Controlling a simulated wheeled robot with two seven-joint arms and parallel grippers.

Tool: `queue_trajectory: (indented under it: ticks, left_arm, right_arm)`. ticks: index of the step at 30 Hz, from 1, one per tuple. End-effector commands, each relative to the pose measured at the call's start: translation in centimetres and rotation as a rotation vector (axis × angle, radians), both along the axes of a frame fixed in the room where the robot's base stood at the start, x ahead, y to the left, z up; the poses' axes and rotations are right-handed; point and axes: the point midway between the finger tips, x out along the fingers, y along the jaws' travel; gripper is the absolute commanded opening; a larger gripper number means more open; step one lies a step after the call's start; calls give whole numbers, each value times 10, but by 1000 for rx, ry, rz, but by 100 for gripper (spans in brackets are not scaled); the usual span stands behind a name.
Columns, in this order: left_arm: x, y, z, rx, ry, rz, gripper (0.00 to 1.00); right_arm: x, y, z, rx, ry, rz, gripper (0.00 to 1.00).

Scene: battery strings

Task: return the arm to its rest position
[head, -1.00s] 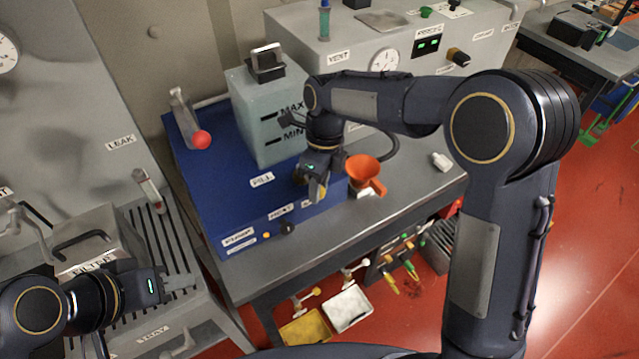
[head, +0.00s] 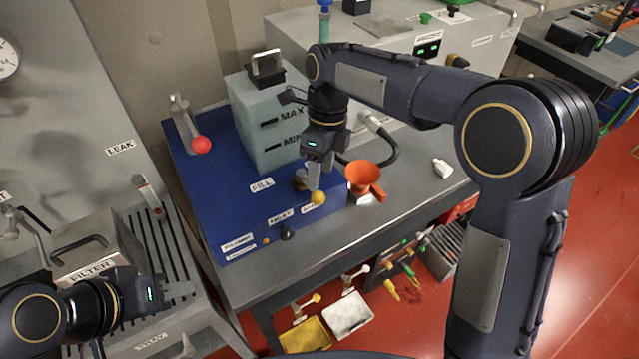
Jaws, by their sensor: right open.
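My right arm reaches in from the right across the bench. My left gripper (head: 178,289) is at the lower left, beside the filter box (head: 98,245) and over the slatted tray. I see nothing in it, and its finger gap is unclear.
A translucent tank (head: 262,125) stands on the blue unit, behind my right gripper. An orange funnel (head: 362,178) is close to its right. A red-balled lever (head: 201,145) stands to the left. Yellow (head: 305,338) and white (head: 345,312) bins sit below the bench edge.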

Motion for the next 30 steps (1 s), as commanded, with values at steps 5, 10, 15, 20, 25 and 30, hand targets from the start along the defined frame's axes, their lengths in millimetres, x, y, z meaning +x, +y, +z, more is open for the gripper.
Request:
queue_trajectory:
  ticks: [5, 10, 15, 20, 25, 30]
  left_arm:
    - [0, 0, -1, 0, 0, 0, 36]
    - [0, 0, -1, 0, 0, 0, 36]
    - [0, 0, -1, 0, 0, 0, 36]
    - [0, 0, 0, 0, 0, 0, 36]
    - [0, 0, 0, 0, 0, 0, 36]
    - [0, 0, -1, 0, 0, 0, 36]
  right_arm:
    - [3, -2, 17, 1, 0, 0, 50]
    - [3, -2, 20, 1, 1, 0, 50]
    - [3, -2, 20, 1, 1, 0, 50]
    - [3, -2, 20, 0, 0, 0, 50]
    - [-5, -22, 29, 56, -32, 87, 50]
    - [-43, -79, 49, 205, -191, 410, 50]
